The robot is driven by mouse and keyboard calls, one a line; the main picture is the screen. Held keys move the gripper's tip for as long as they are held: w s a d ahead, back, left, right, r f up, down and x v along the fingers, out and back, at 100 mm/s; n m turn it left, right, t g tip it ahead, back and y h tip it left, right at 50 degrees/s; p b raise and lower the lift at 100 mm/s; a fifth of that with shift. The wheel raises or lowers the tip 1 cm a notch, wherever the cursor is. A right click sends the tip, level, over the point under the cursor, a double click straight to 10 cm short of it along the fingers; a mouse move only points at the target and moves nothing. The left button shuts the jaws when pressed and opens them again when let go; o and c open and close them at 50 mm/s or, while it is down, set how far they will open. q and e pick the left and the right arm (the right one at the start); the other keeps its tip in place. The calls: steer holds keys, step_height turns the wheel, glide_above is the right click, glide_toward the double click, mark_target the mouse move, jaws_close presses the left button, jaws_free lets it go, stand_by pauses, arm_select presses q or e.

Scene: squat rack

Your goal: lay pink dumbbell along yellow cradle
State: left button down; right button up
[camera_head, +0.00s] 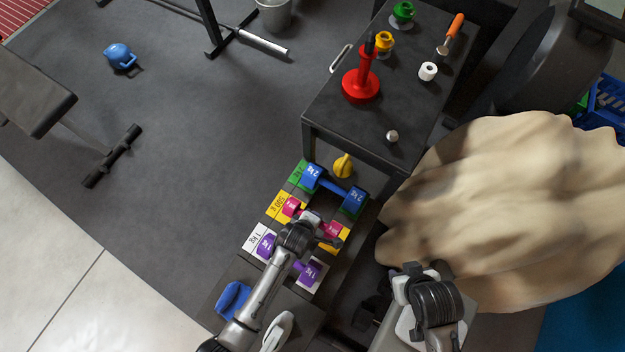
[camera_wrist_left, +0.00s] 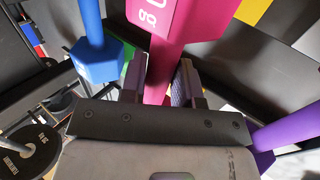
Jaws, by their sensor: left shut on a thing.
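The pink dumbbell (camera_head: 291,207) lies across the rack at the yellow cradle (camera_head: 274,210), labelled 500 g. Its far end shows in the left wrist view (camera_wrist_left: 180,18). My left gripper (camera_head: 312,218) is shut on its handle, which runs between the two fingers in the left wrist view (camera_wrist_left: 160,75). The gripper and wrist hide the middle of the dumbbell and part of the cradle. I cannot tell whether the dumbbell touches the cradle or is just above it. My right gripper's fingers do not show.
A blue dumbbell (camera_head: 312,177) lies on the green cradle (camera_head: 298,172) behind. A purple dumbbell (camera_head: 266,246) lies on the white cradle (camera_head: 255,239) in front. Both are close to the pink one. A dark table (camera_head: 410,105) stands behind the rack; open floor is to the left.

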arm_select(q)
step_height(320, 180, down, 3)
steer(key=shift+f+b, duration=0.1)
steer(key=shift+b, duration=0.7)
steer(key=shift+f, duration=0.3)
steer(key=shift+f, duration=0.15)
steer(key=c, duration=0.8)
jaws_free()
steer(key=shift+c, duration=0.2)
steer(key=shift+s+a+r, duration=0.1)
steer(key=shift+s+r, duration=0.05)
steer(key=shift+r, duration=0.25)
steer(key=p+v, duration=1.1)
steer(key=p, duration=0.3)
